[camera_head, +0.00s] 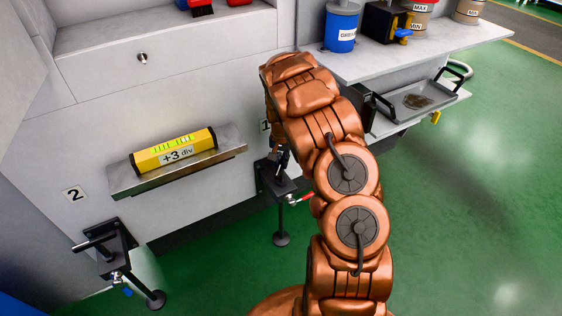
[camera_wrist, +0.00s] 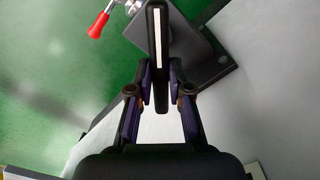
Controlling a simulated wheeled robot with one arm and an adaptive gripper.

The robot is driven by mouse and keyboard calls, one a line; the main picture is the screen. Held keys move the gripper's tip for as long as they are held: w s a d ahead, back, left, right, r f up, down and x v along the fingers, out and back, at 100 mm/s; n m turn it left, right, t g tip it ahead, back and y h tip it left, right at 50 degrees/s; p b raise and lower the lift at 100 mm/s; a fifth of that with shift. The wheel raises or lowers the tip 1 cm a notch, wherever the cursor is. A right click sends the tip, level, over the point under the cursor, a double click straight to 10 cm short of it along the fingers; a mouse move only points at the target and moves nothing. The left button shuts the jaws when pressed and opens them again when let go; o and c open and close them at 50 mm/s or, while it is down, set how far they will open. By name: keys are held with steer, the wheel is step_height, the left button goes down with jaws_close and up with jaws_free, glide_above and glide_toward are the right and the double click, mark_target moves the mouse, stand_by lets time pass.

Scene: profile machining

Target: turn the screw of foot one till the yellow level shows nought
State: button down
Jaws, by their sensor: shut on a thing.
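The yellow level (camera_head: 174,152) sits on a metal ledge on the machine's front and reads "+3 div". Foot one (camera_head: 280,205), under the label "1", stands on the green floor with its bracket on the machine wall. My gripper (camera_head: 281,156) is at the top of this foot, partly hidden by my arm. In the wrist view my gripper (camera_wrist: 161,78) is shut on the screw's dark bar handle (camera_wrist: 157,38), which carries a white stripe. The bar stands between both fingers. The screw's thread is hidden.
A red-handled lever (camera_head: 301,199) sticks out beside foot one and shows in the wrist view (camera_wrist: 98,25). Foot two (camera_head: 112,250) has a bar handle and a blue-tipped lever. Shelves at right hold a blue container (camera_head: 341,30) and a tray (camera_head: 418,100). The floor at right is clear.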

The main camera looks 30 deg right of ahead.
steer(key=c, duration=1.1)
jaws_free()
steer(key=shift+r, duration=0.1)
steer(key=shift+r, duration=5.9)
